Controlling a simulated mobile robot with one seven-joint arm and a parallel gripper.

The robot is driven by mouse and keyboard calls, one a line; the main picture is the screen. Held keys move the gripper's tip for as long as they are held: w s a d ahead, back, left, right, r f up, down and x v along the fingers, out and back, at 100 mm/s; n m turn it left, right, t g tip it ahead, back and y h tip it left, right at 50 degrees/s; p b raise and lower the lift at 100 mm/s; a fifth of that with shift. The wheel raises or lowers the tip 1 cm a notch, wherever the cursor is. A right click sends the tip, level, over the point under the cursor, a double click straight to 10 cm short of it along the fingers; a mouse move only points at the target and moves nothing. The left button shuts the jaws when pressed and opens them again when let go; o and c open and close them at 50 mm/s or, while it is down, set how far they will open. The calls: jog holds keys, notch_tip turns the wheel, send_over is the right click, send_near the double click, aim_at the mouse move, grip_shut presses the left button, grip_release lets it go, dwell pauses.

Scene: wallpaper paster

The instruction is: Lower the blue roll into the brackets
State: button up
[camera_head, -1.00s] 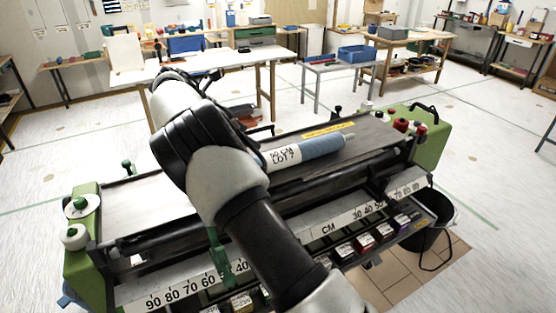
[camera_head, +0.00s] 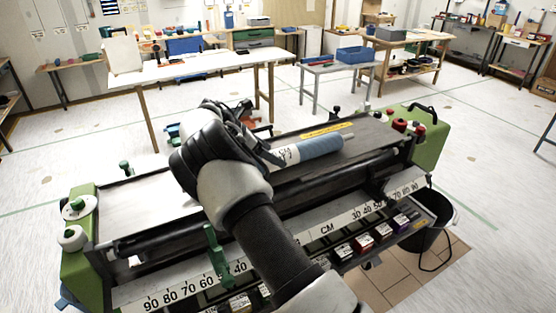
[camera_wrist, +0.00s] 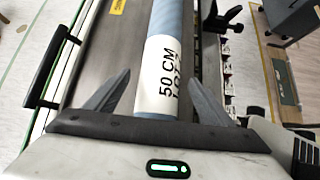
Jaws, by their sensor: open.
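The blue roll (camera_head: 322,146) has a white label reading "50 CM" and lies on the machine's dark top, right of my arm in the head view. It also shows in the wrist view (camera_wrist: 173,25), running away from my gripper with its labelled end near me. My gripper (camera_wrist: 160,95) is open, with one finger on each side of the roll's labelled end and visible gaps to both. I cannot make out the brackets clearly.
The green-ended pasting machine (camera_head: 430,135) carries a centimetre scale (camera_head: 325,228) and several small coloured boxes along its front. A black bucket (camera_head: 430,232) stands at its right. A white table (camera_head: 195,68) stands behind, with open floor between.

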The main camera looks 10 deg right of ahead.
jog(key=x, duration=0.4)
jog(key=c, duration=1.9)
jog(key=shift+w+r, duration=0.1)
jog(key=shift+r, duration=0.05)
grip_shut()
